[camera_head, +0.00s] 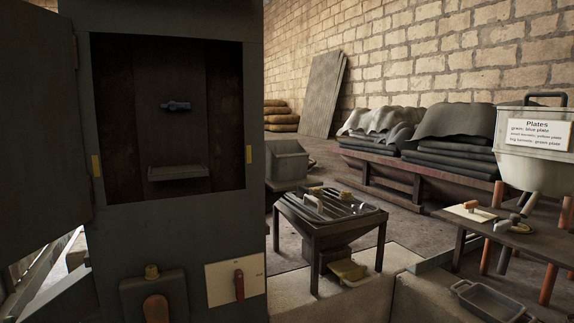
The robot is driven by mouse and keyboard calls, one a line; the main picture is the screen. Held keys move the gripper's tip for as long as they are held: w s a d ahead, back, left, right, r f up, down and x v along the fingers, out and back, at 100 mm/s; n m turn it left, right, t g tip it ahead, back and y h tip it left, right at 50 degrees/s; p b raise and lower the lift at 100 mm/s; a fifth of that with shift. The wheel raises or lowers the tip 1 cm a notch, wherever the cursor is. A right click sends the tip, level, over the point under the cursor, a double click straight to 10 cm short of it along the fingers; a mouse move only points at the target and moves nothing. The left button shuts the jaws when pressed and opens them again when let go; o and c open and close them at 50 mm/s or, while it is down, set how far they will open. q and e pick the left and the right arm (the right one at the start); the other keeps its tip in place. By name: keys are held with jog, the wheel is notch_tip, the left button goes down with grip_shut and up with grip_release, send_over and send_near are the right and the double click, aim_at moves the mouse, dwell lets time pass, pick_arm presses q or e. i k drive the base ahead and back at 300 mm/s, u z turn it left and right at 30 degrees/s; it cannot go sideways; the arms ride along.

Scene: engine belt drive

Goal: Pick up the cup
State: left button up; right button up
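I cannot make out a cup for certain. Some small dark and tan items (514,219) lie on the low table at the right, too small to tell apart. A blue fitting (176,106) sits inside the open cabinet at the left, above a small grey ledge (178,172). Neither of my grippers shows in this view.
The tall grey cabinet (180,232) fills the left, its door open; a red lever (239,284) is on its front. A white hopper (520,173) with a "Plates" sign and a grey tray (488,302) are at right.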

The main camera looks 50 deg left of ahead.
aim_at(286, 159)
jog(key=z, duration=0.9)
jog(key=i, duration=0.9)
jog(key=u, duration=3.1)
jog(key=i, duration=0.5)
jog(key=u, duration=0.1)
